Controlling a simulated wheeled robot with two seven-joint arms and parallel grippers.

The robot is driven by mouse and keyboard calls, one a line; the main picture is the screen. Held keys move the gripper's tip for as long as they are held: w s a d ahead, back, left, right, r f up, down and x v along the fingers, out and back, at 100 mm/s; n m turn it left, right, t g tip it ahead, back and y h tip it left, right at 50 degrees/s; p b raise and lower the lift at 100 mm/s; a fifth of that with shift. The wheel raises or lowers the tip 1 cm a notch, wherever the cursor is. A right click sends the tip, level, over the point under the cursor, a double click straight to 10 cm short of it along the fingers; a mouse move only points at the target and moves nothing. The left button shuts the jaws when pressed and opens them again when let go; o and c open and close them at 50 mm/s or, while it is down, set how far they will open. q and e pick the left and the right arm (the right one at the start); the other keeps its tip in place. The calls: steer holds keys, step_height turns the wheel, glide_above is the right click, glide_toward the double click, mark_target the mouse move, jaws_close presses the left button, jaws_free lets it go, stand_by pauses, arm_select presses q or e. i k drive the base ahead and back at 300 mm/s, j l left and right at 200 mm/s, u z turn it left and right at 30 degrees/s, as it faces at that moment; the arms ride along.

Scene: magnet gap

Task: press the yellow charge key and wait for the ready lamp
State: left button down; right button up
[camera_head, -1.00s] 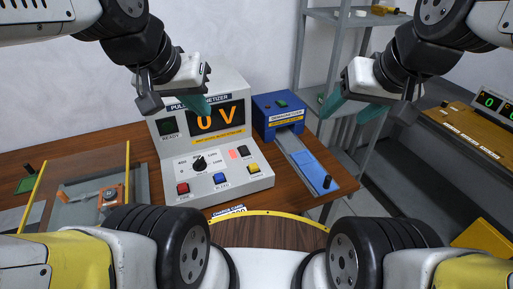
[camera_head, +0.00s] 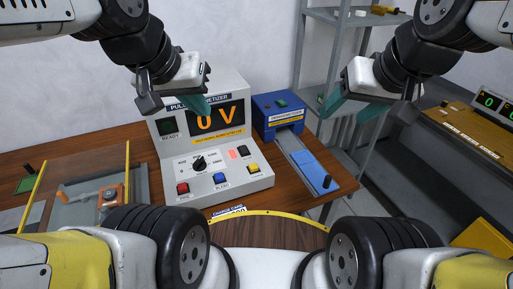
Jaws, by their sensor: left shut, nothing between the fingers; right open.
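The pulse magnetizer (camera_head: 178,165) is a grey console on the wooden bench. Its yellow charge key (camera_head: 254,169) sits at the right of the sloped panel. The ready lamp (camera_head: 168,127) at the upper left is dark, above the word READY. The display (camera_head: 216,118) reads 0 V in orange. My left gripper (camera_head: 203,106) is shut and empty, in front of the display's upper left and above the panel, apart from the key. My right gripper (camera_head: 348,108) is open and empty, right of the blue unit, over the shelf side.
The panel also holds a red key (camera_head: 182,188), a blue key (camera_head: 220,179) and a black dial (camera_head: 199,163). A blue demagnetizer (camera_head: 278,111) with a sloping track stands to the right. A clear guard with an orange clamp (camera_head: 110,194) is at left. A grey shelf (camera_head: 345,75) stands behind.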

mark_target(253, 167)
steer(key=k+l, duration=0.2)
steer(key=l, duration=0.2)
steer(key=k+l+z, duration=0.1)
steer(key=k+l, duration=0.35)
steer(key=l, duration=0.3)
steer(key=k+l+z, duration=0.1)
steer(key=l, duration=0.3)
steer(key=k, duration=0.1)
